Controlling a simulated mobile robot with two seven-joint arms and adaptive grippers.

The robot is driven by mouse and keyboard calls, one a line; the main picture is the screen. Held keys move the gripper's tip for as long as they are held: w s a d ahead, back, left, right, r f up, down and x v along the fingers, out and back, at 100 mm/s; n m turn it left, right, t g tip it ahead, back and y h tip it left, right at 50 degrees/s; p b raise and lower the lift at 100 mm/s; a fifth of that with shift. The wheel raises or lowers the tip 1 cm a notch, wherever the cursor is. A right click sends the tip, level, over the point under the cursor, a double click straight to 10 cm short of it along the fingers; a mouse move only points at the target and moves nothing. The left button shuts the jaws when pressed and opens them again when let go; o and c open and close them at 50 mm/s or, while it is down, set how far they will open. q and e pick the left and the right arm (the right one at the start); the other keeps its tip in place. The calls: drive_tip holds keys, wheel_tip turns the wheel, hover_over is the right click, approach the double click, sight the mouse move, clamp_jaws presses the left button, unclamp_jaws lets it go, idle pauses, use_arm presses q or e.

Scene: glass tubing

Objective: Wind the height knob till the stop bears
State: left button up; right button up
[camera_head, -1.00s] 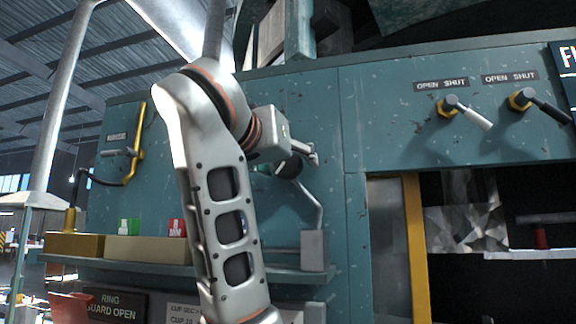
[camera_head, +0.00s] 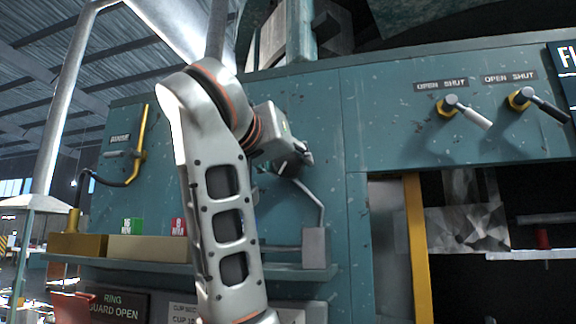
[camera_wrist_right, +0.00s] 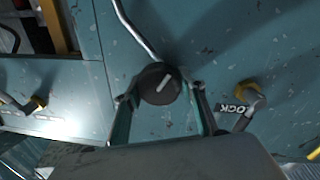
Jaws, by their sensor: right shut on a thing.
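The knob (camera_wrist_right: 160,86) is round and black with a pale pointer line on its face, in the middle of the right wrist view. My right gripper (camera_wrist_right: 164,89) has one finger on each side of it and is shut on it. In the head view my right gripper (camera_head: 298,160) is at the teal panel, and it largely hides the knob there. A thin bent metal rod (camera_head: 312,195) runs from beside the gripper down to a grey block (camera_head: 314,248). I cannot tell whether any stop bears. My left gripper is not in view.
Two OPEN/SHUT levers (camera_head: 472,114) (camera_head: 540,104) stick out at the upper right. A shelf (camera_head: 170,264) carries a tan box (camera_head: 148,248) and small green and red blocks. A lever with a LOCK label (camera_wrist_right: 232,108) is right of the knob in the wrist view.

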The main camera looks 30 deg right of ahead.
drive_tip(key=o, duration=1.1)
